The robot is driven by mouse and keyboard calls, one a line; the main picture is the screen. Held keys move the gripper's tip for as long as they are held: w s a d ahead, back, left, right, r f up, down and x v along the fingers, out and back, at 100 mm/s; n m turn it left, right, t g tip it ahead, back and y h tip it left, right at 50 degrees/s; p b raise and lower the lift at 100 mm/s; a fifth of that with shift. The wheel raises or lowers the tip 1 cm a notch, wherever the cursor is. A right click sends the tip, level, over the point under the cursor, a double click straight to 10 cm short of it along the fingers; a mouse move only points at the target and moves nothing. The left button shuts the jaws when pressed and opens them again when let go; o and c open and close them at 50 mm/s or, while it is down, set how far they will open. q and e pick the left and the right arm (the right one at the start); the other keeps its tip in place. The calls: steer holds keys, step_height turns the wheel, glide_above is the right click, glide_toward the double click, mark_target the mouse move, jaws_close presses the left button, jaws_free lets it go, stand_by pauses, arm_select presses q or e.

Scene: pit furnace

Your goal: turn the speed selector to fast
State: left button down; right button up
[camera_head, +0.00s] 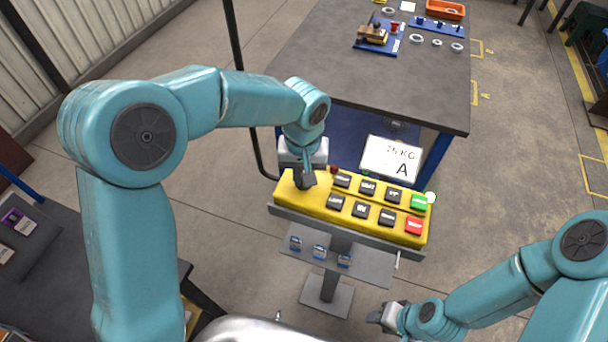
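A yellow control box (318,207) stands on a post, with two rows of black buttons, a green button (419,202) and a red button (413,226) at its right end. My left gripper (304,184) points down at the box's left end, at or just above its top face. The speed selector cannot be made out; the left gripper covers much of that end. Whether its fingers are shut on anything is not visible. My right gripper (376,318) is low at the front, well apart from the box, and small in view.
A large grey table (300,62) stands behind, and a dark table (70,265) at left.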

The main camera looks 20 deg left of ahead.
arm_select(q)
steer(key=m, duration=0.4)
steer(key=shift+w+a+m, duration=0.1)
steer(key=shift+a+m, duration=0.15)
steer(key=shift+m, duration=0.05)
steer(key=shift+w+a+m, duration=0.1)
steer(key=shift+a+m, duration=0.05)
steer(key=shift+m, duration=2.15)
steer(key=c, duration=1.1)
jaws_free()
steer(key=shift+c, duration=0.2)
